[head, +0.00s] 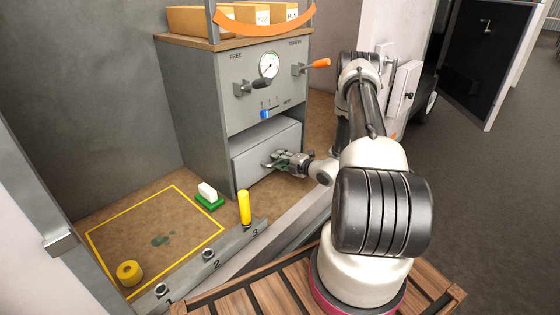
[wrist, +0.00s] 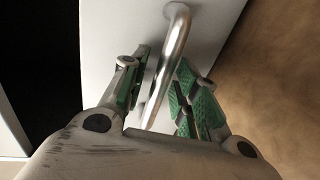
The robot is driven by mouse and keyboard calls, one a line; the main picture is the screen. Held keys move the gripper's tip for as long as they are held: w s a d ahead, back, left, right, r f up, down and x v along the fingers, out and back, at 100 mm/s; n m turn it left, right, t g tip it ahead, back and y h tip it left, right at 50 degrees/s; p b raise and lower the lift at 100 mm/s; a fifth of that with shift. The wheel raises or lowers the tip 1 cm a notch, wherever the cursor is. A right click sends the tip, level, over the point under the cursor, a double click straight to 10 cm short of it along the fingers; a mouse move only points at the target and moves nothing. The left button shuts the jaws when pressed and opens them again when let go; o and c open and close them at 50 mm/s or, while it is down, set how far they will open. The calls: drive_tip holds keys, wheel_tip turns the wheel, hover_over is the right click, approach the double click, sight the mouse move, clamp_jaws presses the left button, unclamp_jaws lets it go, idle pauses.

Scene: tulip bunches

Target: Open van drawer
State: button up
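The drawer (head: 254,153) is a grey front low in the grey cabinet, with a recess above it. It seems to stand slightly out, but how far is hard to tell. Its metal bar handle (wrist: 172,60) runs between my fingers in the wrist view. My gripper (head: 281,160) is at the drawer front. In the wrist view, my gripper (wrist: 163,95) has its green-padded fingers apart, one on each side of the handle.
Above the drawer are a gauge (head: 269,65), a blue slider (head: 265,114) and an orange-tipped lever (head: 319,63). A green-and-white block (head: 209,197), a yellow peg (head: 244,207) and a yellow roll (head: 129,273) are at left. A metal rail (head: 190,270) runs in front.

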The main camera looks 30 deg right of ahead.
clamp_jaws()
drive_tip(key=shift+s, duration=0.1)
drive_tip(key=f+v, duration=0.1)
drive_tip(key=v, duration=0.5)
drive_tip(key=f+v, duration=0.1)
drive_tip(key=v, duration=0.5)
drive_tip(key=f+v, duration=0.2)
drive_tip(key=v, duration=0.4)
drive_tip(key=shift+v, duration=0.85)
drive_tip(key=shift+f, duration=0.1)
drive_tip(key=shift+o, duration=1.5)
unclamp_jaws()
drive_tip(key=v, duration=1.2)
